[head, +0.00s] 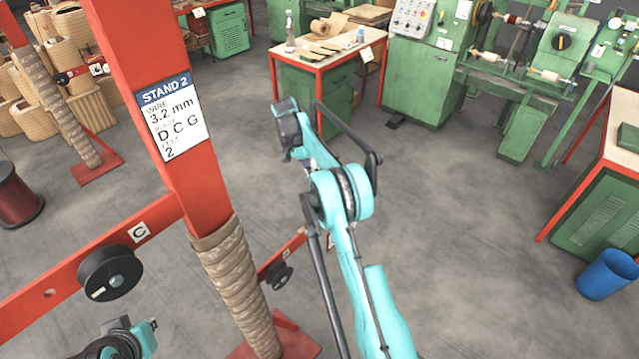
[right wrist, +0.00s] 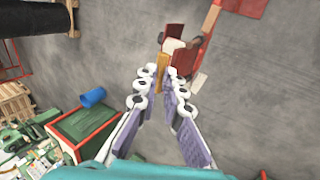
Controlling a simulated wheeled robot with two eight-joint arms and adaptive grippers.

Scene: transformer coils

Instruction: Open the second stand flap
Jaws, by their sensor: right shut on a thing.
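The red post of Stand 2 (head: 160,75) stands upright at left in the head view, with a white label on it. A black round hub (head: 110,273) sits on its red crossbar beside the letter C. A second dark hub (head: 280,275) shows on the lower bar behind the post. In the right wrist view my right gripper (right wrist: 162,88) is shut on a small tan-yellow piece (right wrist: 161,66) beside red and cream parts. I cannot tell which part is the flap. In the head view my right gripper is hidden. Only part of my left arm shows at the bottom left.
A red-edged bench (head: 325,55) stands behind my right arm. Green machines (head: 425,65) stand at the back right. A blue bin (head: 607,275) is at the right edge. Another stand (head: 60,105) and wound coils are at left. The floor right of my right arm is clear.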

